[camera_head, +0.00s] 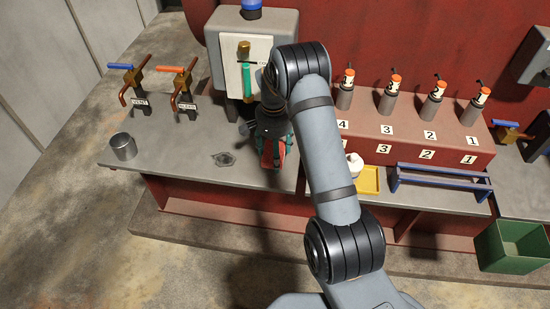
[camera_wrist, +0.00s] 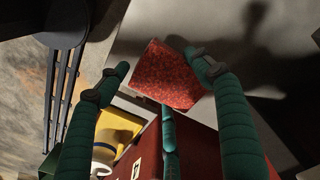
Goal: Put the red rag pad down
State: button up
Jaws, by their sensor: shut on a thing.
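The red rag pad (camera_head: 267,154) is between the green fingers of my gripper (camera_head: 272,150), over the grey bench top (camera_head: 190,165) near its front edge. In the wrist view the speckled red pad (camera_wrist: 170,76) sits between the fingertips of my gripper (camera_wrist: 160,78), with a finger on its left, one on its right and a third below it in the picture. My gripper is shut on the pad. I cannot tell whether the pad touches the bench top. My arm hides part of the bench to the right.
A metal cup (camera_head: 123,147) and a dark grey patch (camera_head: 224,159) are to the left. A yellow tray (camera_head: 369,181) with a white item (camera_head: 354,166), a blue rack (camera_head: 440,184) and a green bin (camera_head: 511,246) are to the right. A gauge housing (camera_head: 229,24) stands behind.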

jog(key=shift+f, duration=1.45)
jog(key=shift+f, duration=0.15)
jog(key=o, duration=1.2)
jog(key=shift+o, duration=0.2)
notch_tip(320, 180, up, 12)
jog(key=shift+a+r+b, duration=0.1)
jog(key=shift+r+b, duration=0.1)
jog(key=shift+b, duration=0.35)
